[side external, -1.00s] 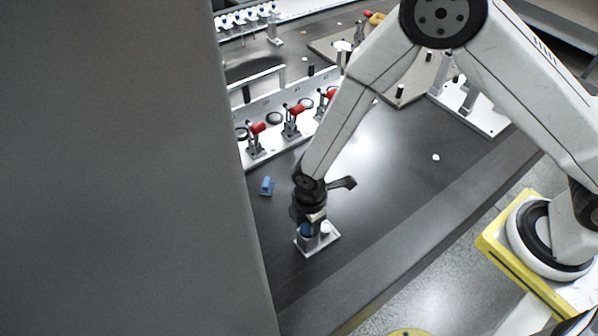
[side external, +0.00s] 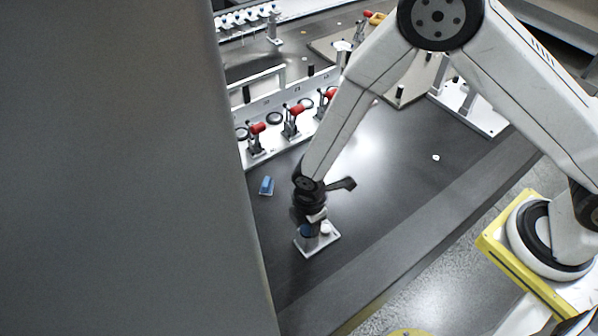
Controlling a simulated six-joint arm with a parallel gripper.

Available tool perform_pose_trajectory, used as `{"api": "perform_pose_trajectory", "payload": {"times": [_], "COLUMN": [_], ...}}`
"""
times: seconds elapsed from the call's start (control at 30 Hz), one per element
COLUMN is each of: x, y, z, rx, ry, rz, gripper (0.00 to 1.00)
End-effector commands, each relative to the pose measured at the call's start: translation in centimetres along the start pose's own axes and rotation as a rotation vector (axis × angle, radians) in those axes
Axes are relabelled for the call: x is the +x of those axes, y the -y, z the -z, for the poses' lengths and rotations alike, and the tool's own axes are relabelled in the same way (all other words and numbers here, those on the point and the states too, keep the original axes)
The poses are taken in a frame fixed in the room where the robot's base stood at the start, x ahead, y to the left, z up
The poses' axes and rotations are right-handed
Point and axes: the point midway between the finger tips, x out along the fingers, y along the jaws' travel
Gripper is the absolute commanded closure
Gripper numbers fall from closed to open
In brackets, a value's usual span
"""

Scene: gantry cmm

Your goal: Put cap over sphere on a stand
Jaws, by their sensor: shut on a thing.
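My gripper (side external: 311,222) points down at the metal stand (side external: 318,243), which is a plate with posts on the dark table.
A small blue block (side external: 267,186) lies on the table up and left of the stand. A white fixture with red-handled clamps (side external: 290,122) stands behind. A small white piece (side external: 436,157) lies to the right. The table (side external: 385,200) between is clear. A large grey panel (side external: 110,170) blocks the left.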

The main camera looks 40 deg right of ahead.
Motion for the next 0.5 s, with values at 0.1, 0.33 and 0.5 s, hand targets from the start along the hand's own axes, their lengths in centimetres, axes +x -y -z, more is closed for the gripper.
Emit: {"api": "perform_pose_trajectory", "payload": {"times": [0.1,0.33,0.5], "x": [0.07,0.09,0.08], "y": [-0.01,-0.02,-0.02], "z": [0.01,0.01,0.01], "rx": [0.000,0.000,0.000], "ry": [0.000,0.000,0.000], "rz": [0.000,-0.001,-0.001], "gripper": [0.99,0.99,0.39]}}
